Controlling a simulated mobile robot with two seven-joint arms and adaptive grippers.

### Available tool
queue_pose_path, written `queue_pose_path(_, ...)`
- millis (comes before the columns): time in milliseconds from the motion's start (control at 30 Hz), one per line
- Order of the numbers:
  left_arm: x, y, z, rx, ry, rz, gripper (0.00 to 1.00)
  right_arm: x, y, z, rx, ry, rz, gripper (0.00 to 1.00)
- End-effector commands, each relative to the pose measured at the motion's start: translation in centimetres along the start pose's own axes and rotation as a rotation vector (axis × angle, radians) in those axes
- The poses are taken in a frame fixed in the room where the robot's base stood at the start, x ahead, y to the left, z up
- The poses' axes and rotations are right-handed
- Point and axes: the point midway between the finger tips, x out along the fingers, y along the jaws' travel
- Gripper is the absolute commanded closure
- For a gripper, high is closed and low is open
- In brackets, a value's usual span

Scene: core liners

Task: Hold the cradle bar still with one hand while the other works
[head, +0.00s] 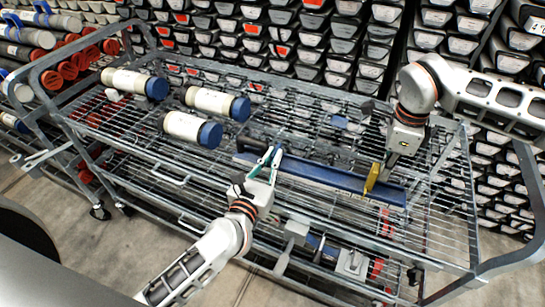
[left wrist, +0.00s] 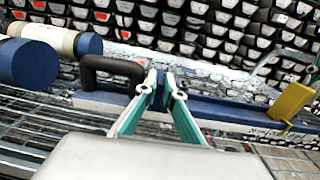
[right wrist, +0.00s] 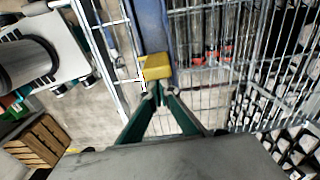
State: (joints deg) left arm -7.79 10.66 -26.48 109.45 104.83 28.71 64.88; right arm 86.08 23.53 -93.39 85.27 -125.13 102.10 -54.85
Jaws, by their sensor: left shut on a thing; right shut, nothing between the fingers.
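The long blue cradle bar (head: 325,178) lies across the upper wire shelf of the cart, with a black handle (left wrist: 112,66) near its left end. A yellow block (head: 372,178) sits at its right part. My left gripper (head: 268,157) is shut on the bar beside the handle; a blue piece shows between its fingertips in the left wrist view (left wrist: 163,92). My right gripper (head: 386,167) is shut and empty, its tips right at the yellow block. In the right wrist view the block (right wrist: 156,67) lies just beyond the tips; I cannot tell if they touch.
Three white core liners with blue caps (head: 218,103) lie on the shelf's left half. The metal cart (head: 470,200) has raised rails. Stacked dark trays (head: 300,45) fill the back. Red-capped tubes (head: 50,50) lie at left. Tools (head: 350,262) rest on the lower shelf.

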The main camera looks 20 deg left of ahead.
Motion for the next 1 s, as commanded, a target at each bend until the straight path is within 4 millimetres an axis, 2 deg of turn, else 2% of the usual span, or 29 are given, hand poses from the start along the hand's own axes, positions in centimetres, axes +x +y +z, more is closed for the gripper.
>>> queue_pose_path(500, -0.1, -0.3, 0.0, -0.001, 0.001, -0.006, 1.00, -0.1, 0.0, 1.9, -0.003, -0.003, -0.002, 1.00)
queue_pose_path(1000, -0.1, -0.3, -0.1, -0.001, 0.001, -0.005, 1.00, -0.1, 0.0, 2.2, -0.003, -0.003, -0.003, 1.00)
